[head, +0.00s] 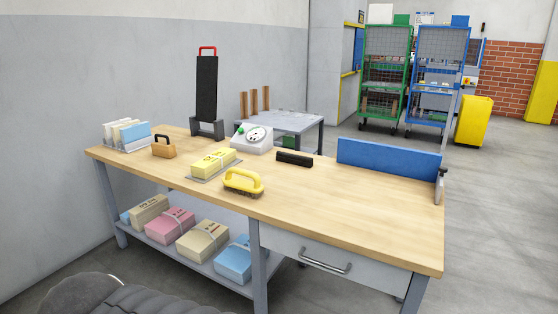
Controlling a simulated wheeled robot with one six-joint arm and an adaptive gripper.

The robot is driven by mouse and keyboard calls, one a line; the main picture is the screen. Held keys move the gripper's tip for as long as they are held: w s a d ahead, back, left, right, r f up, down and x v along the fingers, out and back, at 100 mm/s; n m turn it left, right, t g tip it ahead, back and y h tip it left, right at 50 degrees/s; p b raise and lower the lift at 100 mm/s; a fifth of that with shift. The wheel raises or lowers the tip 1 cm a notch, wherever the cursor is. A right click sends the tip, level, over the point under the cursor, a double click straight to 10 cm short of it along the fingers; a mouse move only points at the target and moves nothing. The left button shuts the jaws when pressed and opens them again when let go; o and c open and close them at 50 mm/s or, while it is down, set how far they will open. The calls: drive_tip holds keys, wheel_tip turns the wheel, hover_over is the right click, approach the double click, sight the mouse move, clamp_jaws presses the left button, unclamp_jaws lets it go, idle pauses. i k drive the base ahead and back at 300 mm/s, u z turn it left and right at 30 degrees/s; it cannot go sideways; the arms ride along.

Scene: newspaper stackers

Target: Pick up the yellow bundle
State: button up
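The yellow bundle (213,163) lies flat on a thin grey plate (197,177) on the wooden workbench (340,218). It looks like a stack of yellow paper with a band around it and dark print on top. Its upper face and near sides are in plain view. My gripper is not in view, so its state does not show.
A yellow-handled brush (243,183) stands close in front of the bundle. A white dial device (252,139) is behind it, a black bar (294,158) to its right, and a wood-and-black stamp (164,147) to its left. Several bundles lie on the lower shelf (190,257).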

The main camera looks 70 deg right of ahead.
sight(206, 167)
drive_tip(key=z, duration=0.35)
drive_tip(key=i, duration=3.6)
drive_tip(key=z, duration=3.05)
